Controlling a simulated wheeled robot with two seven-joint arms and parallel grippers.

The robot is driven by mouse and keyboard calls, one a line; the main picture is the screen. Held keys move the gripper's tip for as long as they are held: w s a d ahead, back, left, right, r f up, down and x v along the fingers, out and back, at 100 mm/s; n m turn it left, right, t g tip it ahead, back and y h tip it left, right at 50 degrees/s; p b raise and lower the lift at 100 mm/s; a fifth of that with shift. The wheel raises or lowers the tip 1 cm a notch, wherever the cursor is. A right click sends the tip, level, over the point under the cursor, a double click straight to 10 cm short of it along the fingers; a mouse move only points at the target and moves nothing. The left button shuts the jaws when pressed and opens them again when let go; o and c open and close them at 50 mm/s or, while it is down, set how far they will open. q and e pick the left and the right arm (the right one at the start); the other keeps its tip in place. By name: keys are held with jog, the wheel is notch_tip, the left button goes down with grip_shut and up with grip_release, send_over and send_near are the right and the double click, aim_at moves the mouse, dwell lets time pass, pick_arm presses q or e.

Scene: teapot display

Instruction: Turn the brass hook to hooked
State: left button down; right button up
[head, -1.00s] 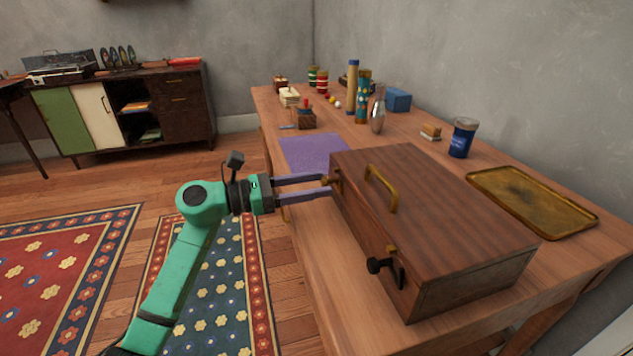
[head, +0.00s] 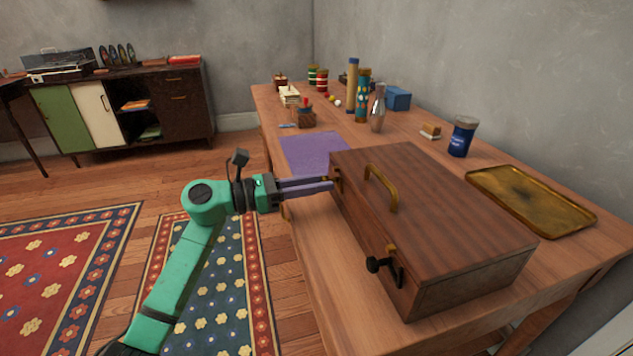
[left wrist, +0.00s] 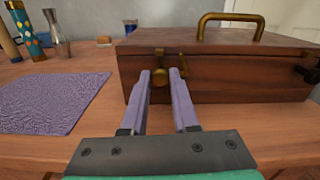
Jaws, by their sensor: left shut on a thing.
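The wooden case (head: 440,215) lies closed on the table, with a brass handle (head: 381,188) on its lid. The brass hook (left wrist: 160,76) is at the left end of the case's front face, below a small brass fitting near the lid seam. My left gripper (head: 332,184) reaches in level from the left and is shut on the hook; it also shows in the left wrist view (left wrist: 161,74). The fingertips partly hide the hook, so its exact angle is unclear. A second catch with a black knob (head: 374,265) sits at the near end of the same face. My right gripper is not in view.
A purple mat (head: 316,152) lies just beyond the case. A brass tray (head: 530,198) and a blue jar (head: 462,136) stand at its right and behind. Bottles and small boxes fill the table's far end. The space before the table's front edge is open.

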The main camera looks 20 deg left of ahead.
pick_arm(q)
jog(key=shift+n+p, duration=0.3)
jog(key=shift+n, duration=0.3)
jog(key=n+p, duration=0.3)
jog(key=n, duration=0.2)
jog(key=shift+r, duration=0.2)
jog(key=n+p, duration=0.3)
jog(key=n, duration=0.2)
jog(key=shift+p, duration=0.4)
jog(key=shift+f+n, duration=0.15)
jog(key=shift+n, duration=0.35)
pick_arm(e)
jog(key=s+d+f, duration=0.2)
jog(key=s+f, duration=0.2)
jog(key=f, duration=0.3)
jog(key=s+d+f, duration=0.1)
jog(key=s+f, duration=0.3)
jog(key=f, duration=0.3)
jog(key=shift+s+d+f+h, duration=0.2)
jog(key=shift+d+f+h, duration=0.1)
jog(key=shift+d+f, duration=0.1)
pick_arm(q)
jog(key=c, duration=0.7)
grip_release()
jog(key=shift+s, duration=0.1)
